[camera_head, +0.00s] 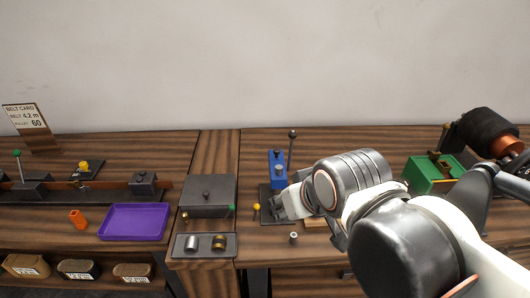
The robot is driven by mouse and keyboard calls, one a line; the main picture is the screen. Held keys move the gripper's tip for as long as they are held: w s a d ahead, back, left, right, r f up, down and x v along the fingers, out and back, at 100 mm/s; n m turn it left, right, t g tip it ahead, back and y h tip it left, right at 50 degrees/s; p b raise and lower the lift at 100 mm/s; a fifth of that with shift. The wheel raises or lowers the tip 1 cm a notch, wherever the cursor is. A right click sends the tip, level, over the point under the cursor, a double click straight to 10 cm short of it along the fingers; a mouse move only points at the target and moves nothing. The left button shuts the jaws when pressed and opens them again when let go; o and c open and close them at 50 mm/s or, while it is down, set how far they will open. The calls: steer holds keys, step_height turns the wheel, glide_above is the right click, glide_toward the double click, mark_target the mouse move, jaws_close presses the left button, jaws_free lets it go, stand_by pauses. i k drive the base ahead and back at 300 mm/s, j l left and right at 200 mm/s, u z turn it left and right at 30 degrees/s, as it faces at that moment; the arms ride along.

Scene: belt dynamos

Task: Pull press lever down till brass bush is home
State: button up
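A thin upright lever (292,148) with a dark round knob rises behind and right of the blue body. My gripper (284,204) is low at the press's front right, over the base plate and below the lever knob. My wrist hides its fingers in part, so I cannot tell whether it is open, shut or touching the press. No bush shows in the press. A brass-coloured ring-like piece (219,242) lies in a dark tray left of the press.
A silver cylinder (191,242) shares the dark tray (205,251). A small yellow-knobbed pin (256,207) and a small grey cylinder (294,237) stand near the press. A grey box (208,192) and purple tray (133,222) are left.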

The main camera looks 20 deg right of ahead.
mark_target(293, 135)
steer(key=k+l, duration=0.1)
steer(key=k, duration=0.8)
